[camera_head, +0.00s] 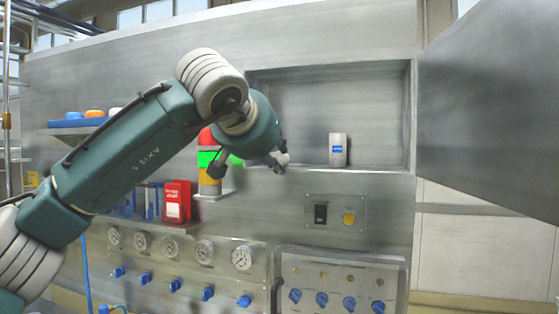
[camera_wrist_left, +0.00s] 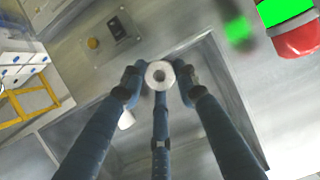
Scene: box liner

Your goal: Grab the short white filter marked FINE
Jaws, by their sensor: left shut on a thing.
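My left gripper (camera_head: 276,159) is in front of the recess at its lower left edge. In the left wrist view its fingers (camera_wrist_left: 160,88) are closed around a small white cylinder (camera_wrist_left: 160,73) with a dark hole in its end. Only a pale bit of this held cylinder (camera_head: 283,158) shows in the head view, and no marking on it can be read. Another white-grey filter (camera_head: 338,145) with a blue label stands upright on the recess floor, apart from the gripper. The label's text is too small to read. My right gripper is not in view.
The recess (camera_head: 375,120) has an open door (camera_head: 490,100) on its right. A red, green and amber signal light (camera_head: 209,172) stands close beside my left wrist. A switch panel (camera_head: 335,213) sits below the recess. The recess right of the filter is free.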

